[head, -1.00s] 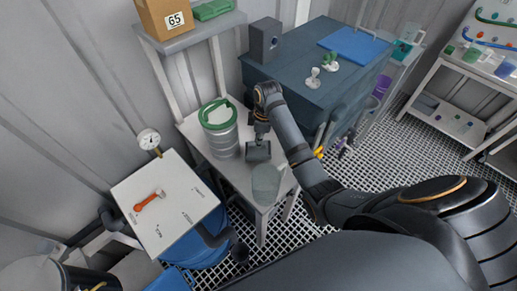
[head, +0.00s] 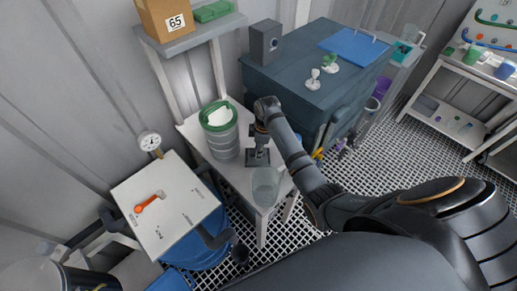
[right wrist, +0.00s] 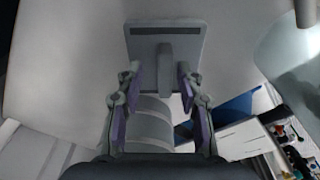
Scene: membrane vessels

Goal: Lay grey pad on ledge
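The grey pad (head: 258,160) is a square plate with a raised stem or handle. It is at the pale side bench, between the striped drum and the clear beaker. My right gripper (head: 260,145) is directly over it, pointing down. In the right wrist view the pad (right wrist: 143,48) lies just beyond the fingertips, its stem between them. The purple-lined fingers (right wrist: 162,78) stand apart, with gaps beside the stem. Whether the pad's underside touches the bench is hard to tell. My left gripper is not in view.
A grey drum with a green rim (head: 224,140) stands close left of the pad, and a clear beaker (head: 266,185) close in front. A shelf (head: 195,38) above holds a carton (head: 165,17). A dark blue cabinet (head: 300,95) is to the right. A white board (head: 180,220) carries an orange tool.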

